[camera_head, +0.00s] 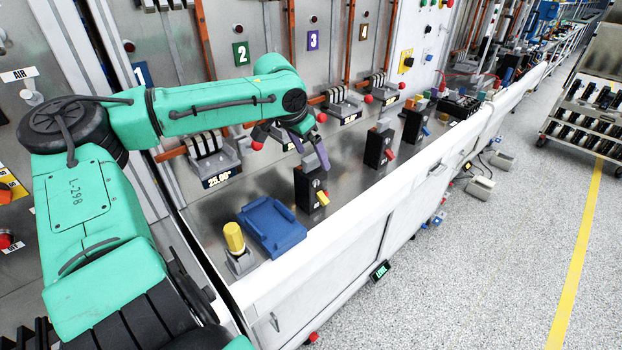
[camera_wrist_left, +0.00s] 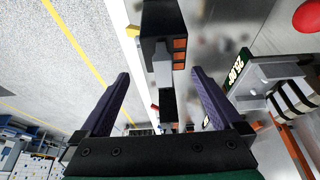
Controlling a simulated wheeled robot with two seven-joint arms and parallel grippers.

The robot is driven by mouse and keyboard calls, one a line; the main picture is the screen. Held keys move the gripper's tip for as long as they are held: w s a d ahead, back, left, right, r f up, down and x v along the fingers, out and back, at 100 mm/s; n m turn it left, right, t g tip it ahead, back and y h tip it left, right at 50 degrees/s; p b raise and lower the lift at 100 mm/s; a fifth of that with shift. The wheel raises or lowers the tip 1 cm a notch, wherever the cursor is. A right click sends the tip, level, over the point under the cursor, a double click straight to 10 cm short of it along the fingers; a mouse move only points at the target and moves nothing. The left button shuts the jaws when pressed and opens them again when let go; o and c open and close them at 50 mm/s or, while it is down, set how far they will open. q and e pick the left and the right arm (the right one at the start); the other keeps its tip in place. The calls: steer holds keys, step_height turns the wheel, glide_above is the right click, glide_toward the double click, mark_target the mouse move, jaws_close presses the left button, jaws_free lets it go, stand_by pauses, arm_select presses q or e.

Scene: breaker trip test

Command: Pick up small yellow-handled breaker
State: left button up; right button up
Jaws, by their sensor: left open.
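The small yellow-handled breaker (camera_head: 311,187) is a black upright block on the metal bench, with its yellow handle low on the front side. In the left wrist view the breaker (camera_wrist_left: 162,28) is ahead at the top, its yellow handle at its left edge. My left gripper (camera_head: 312,152) is open and empty, just above and behind the breaker in the head view. In the left wrist view its purple fingers (camera_wrist_left: 160,74) are spread, with the breaker's grey and black upper parts between their lines. I cannot tell whether they touch it. My right gripper is not in view.
A blue block-like fixture (camera_head: 271,228) and a yellow cylinder (camera_head: 234,237) on a grey base stand left of the breaker. A red-handled breaker (camera_head: 379,148) and a blue-handled breaker (camera_head: 414,124) stand to the right. A white ledge (camera_head: 345,205) borders the bench front.

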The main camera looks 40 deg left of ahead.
mark_target(314, 164)
arm_select(q)
steer(key=f, duration=0.1)
steer(key=w+f, duration=0.1)
steer(key=f, duration=0.1)
steer(key=w+a+f+p, duration=0.1)
steer(key=f, duration=0.1)
steer(key=shift+a, duration=0.1)
steer(key=shift+d, duration=0.35)
steer(key=shift+c, duration=0.9)
steer(key=shift+a+f, duration=0.1)
jaws_close()
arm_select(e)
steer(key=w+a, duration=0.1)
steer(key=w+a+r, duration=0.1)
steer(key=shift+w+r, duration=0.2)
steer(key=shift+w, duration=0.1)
arm_select(q)
steer(key=shift+w, duration=0.1)
